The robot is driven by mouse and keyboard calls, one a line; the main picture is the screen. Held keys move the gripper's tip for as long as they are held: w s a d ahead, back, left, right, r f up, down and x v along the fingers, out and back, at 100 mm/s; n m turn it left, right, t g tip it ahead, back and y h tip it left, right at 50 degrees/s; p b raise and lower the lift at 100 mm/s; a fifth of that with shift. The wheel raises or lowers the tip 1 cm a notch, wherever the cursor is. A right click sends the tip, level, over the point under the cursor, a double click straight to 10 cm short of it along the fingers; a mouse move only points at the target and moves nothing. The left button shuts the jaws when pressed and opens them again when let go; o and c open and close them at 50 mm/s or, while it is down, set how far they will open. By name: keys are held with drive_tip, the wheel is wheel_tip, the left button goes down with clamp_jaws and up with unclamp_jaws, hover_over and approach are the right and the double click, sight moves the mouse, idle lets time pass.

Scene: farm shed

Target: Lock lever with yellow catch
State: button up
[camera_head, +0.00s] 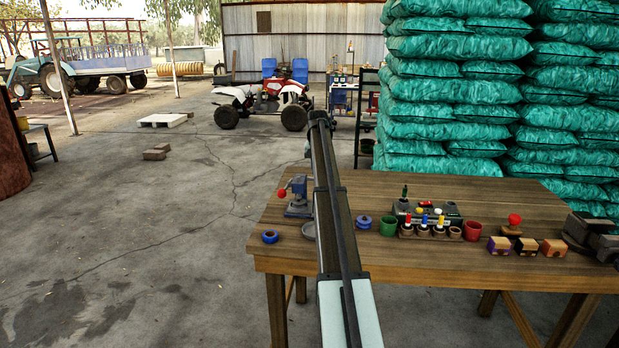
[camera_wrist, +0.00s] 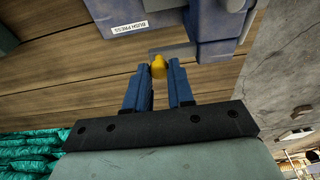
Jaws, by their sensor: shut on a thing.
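The blue press (camera_head: 299,205) stands at the left end of the wooden bench, with a red knob on its left side. In the wrist view the press (camera_wrist: 215,30) fills the top, with a white label reading "BUSH PRESS". The yellow catch (camera_wrist: 158,67) sits by a grey bar on the press. My gripper (camera_wrist: 160,70) has its two blue fingers shut on the yellow catch. In the head view my own arm hides the gripper and the catch. How the lever sits against the catch is not clear.
The bench (camera_head: 400,258) also holds a blue ring (camera_head: 270,237), a grey dish (camera_head: 309,230), a green cup (camera_head: 388,226), a red cup (camera_head: 472,230), and several small blocks on the right. Green sacks (camera_head: 455,90) are stacked behind.

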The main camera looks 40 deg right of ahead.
sight(310, 178)
drive_tip(key=shift+w+a, duration=1.05)
drive_tip(key=o, duration=1.8)
drive_tip(key=shift+c, duration=0.2)
drive_tip(key=shift+r, duration=0.15)
wheel_tip(310, 178, up, 8)
idle(0.6)
